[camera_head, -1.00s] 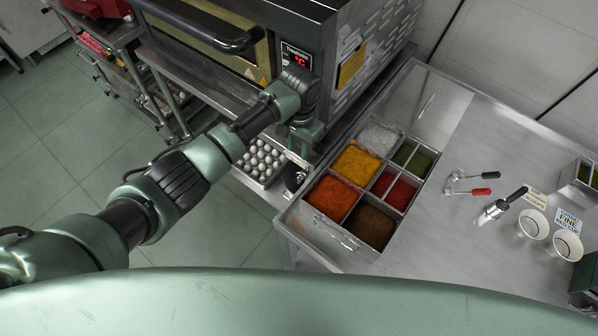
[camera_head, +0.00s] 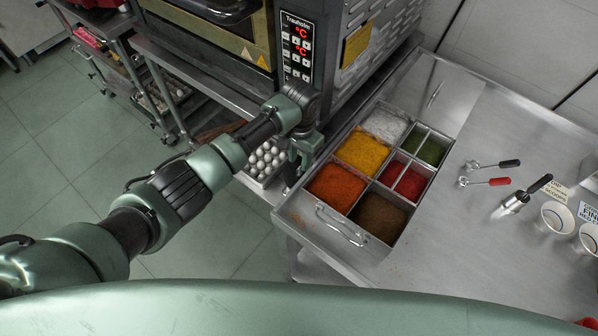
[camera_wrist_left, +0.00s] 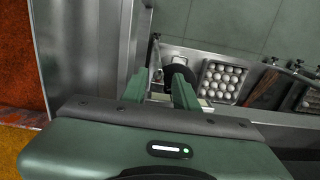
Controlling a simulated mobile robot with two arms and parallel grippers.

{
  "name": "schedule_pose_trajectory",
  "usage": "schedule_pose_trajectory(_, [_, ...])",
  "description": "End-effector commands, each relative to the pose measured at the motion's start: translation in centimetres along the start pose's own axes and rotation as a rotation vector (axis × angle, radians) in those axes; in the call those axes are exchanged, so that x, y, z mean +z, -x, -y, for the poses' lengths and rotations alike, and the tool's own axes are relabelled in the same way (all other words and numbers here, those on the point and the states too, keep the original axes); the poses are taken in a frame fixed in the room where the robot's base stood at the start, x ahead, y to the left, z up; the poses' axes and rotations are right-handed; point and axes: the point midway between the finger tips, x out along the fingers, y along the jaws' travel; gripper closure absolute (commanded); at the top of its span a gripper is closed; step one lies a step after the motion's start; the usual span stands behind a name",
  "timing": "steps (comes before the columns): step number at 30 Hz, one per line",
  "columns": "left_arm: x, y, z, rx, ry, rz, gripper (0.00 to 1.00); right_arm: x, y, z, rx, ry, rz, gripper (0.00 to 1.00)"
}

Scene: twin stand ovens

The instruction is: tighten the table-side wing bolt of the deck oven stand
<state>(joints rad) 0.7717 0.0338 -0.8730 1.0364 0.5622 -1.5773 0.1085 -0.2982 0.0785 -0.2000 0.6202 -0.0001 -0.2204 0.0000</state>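My left gripper (camera_head: 300,158) points down in the narrow gap between the deck oven (camera_head: 345,60) stand and the steel table (camera_head: 460,230). In the left wrist view its two green fingers (camera_wrist_left: 160,90) are apart, with pale metal visible between them. A dark round part (camera_wrist_left: 180,72) sits at the far end of the right finger; I cannot tell whether it touches. A small metallic piece (camera_wrist_left: 157,74) shows between the fingertips. I cannot tell which of these belongs to the wing bolt. My right gripper is out of view.
A tray of white balls (camera_head: 263,162) sits on the stand's lower shelf beside the gripper. A steel spice tray (camera_head: 322,222) with several filled compartments stands close on the right. Spoons (camera_head: 490,182) and white cups (camera_head: 556,218) lie farther right. Green floor is open at left.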

Motion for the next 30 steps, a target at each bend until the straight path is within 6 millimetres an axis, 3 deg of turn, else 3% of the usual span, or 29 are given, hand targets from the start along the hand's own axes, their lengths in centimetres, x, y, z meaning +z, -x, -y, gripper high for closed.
schedule_pose_trajectory(10, [0.1,-5.3,-0.1,0.000,0.000,0.004,0.70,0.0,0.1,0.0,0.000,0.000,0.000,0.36])
schedule_pose_trajectory(22, [0.1,-6.3,0.0,0.000,-0.002,0.001,0.70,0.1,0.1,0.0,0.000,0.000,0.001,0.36])
schedule_pose_trajectory(26, [0.1,-6.3,0.0,0.000,-0.001,0.001,1.00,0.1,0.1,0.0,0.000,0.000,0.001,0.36])
schedule_pose_trajectory(30, [0.1,-6.3,-0.1,-0.002,-0.001,0.001,1.00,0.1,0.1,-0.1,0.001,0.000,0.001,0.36])
